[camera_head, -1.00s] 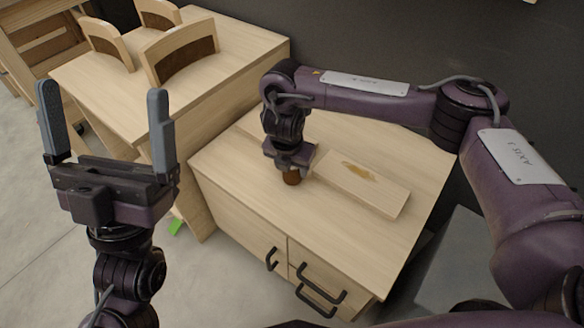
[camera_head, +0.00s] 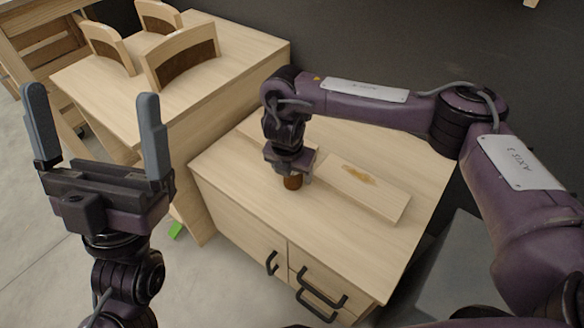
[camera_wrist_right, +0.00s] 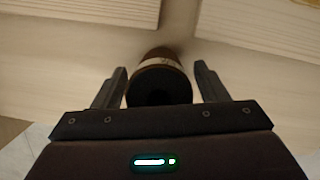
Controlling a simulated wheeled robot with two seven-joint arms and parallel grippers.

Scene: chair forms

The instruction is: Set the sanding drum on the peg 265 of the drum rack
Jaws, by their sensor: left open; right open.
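The sanding drum, a short brown cylinder (camera_head: 292,183), stands on the low wooden cabinet top (camera_head: 235,185), under my right gripper (camera_head: 291,168). In the right wrist view the drum (camera_wrist_right: 160,65) has a pale band and a dark open end facing the camera. It sits between the two open fingers of the right gripper (camera_wrist_right: 161,72), with a small gap visible on each side. My left gripper (camera_head: 95,130) is open and empty, raised at the left. I cannot make out a drum rack or a peg marked 265.
A flat board with a brown stain (camera_head: 365,190) lies right of the drum; another pale board (camera_head: 250,124) lies behind my right gripper. A second table (camera_head: 215,75) with curved chair backs (camera_head: 180,58) stands at the back left. The cabinet's front right top is clear.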

